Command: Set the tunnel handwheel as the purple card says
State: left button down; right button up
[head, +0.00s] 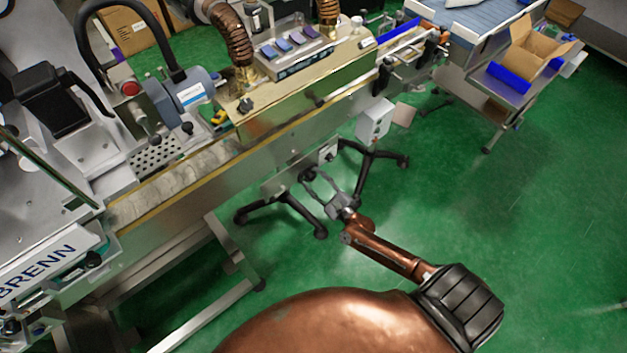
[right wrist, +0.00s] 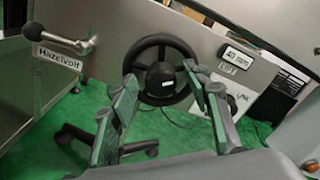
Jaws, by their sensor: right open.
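A black handwheel (right wrist: 148,49) with a round hub shows in the right wrist view, mounted on a grey metal panel. Beside it is a plate reading "40 mm" (right wrist: 237,54) with a smaller label below. My right gripper (right wrist: 165,85) is open, its fingers pointing at the wheel's lower part; I cannot tell whether they touch it. In the head view my right gripper (head: 319,186) is low beside the machine's front. There I cannot make out the wheel clearly. Small blue and purple cards (head: 309,32) lie on the tunnel's top; their text is unreadable. My left gripper is out of view.
A crank lever (right wrist: 86,45) and a "Hazelvolt" label (right wrist: 60,60) are left of the wheel. Green floor (head: 510,220) is clear at the right.

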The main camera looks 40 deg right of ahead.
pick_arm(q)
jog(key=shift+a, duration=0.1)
pick_arm(e)
jog(key=shift+s, duration=0.15)
jog(key=s+d, duration=0.1)
jog(key=s, duration=1)
jog(key=shift+s, duration=0.35)
